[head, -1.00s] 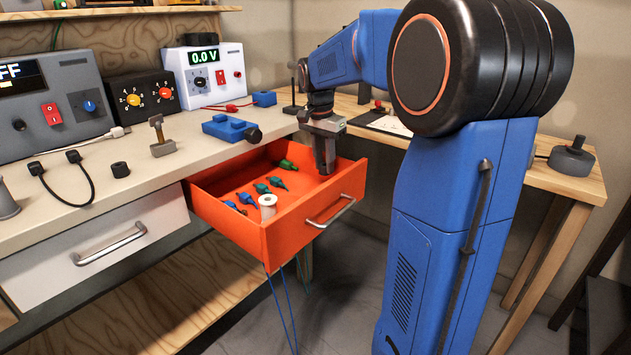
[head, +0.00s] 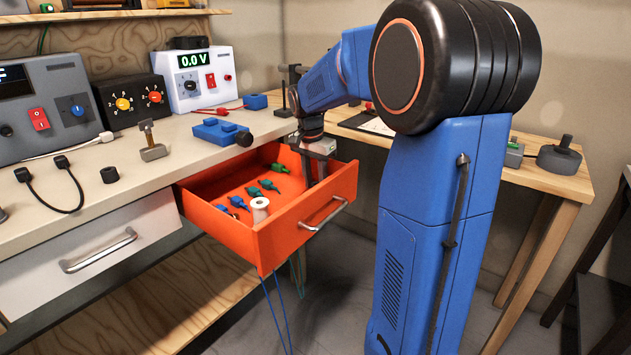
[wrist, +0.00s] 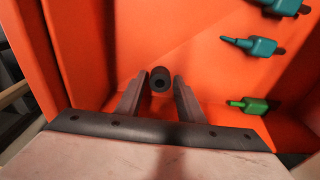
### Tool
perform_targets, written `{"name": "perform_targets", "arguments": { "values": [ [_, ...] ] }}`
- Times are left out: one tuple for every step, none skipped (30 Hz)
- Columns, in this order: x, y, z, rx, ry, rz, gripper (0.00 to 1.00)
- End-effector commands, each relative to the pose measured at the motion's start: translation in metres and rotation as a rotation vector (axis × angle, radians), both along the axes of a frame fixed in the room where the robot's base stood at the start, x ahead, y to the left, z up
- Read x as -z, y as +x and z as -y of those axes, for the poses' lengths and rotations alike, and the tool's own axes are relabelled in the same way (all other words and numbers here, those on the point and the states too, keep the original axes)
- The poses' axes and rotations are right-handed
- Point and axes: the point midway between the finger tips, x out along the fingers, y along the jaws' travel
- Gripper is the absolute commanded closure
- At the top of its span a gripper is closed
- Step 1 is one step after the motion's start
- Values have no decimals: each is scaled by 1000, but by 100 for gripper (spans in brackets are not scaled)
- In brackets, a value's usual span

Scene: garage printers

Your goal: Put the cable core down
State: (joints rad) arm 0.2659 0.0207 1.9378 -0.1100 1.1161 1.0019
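The cable core (wrist: 160,79), a small black cylinder with a hole, shows end-on in the wrist view between my fingertips, over the orange drawer's floor. My gripper (wrist: 161,84) has its fingers apart, with a narrow gap visible on each side of the core. In the head view, my gripper (head: 313,172) reaches down into the right part of the open orange drawer (head: 283,232). The core is hidden there. Whether it touches the drawer floor is hard to tell.
Several green, teal and blue connectors (head: 269,185) and a white spool (head: 260,209) lie in the drawer, left of my gripper. A blue vise-like tool (head: 222,131) sits behind the drawer. The drawer walls close around my fingers.

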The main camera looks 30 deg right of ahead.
Motion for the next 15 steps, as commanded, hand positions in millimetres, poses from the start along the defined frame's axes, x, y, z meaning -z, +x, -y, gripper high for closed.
{"name": "perform_targets", "arguments": {
  "values": [
    [0,0,0,0,0,0,58],
    [0,0,0,0,0,0,58],
    [0,0,0,0,0,0,58],
    [0,0,0,0,0,0,58],
    [0,0,0,0,0,0,58],
    [0,0,0,0,0,0,58],
    [0,0,0,0,0,0,58],
    [0,0,0,0,0,0,58],
    [-1,0,0,0,0,1,58],
    [-1,0,0,0,-1,1,58],
    [-3,0,0,0,-1,1,58],
    [-5,0,0,0,0,2,58],
    [-7,0,0,0,-1,3,58],
    [-11,0,-1,0,-1,3,58],
    [-16,0,-1,0,-1,3,58]
  ]
}}
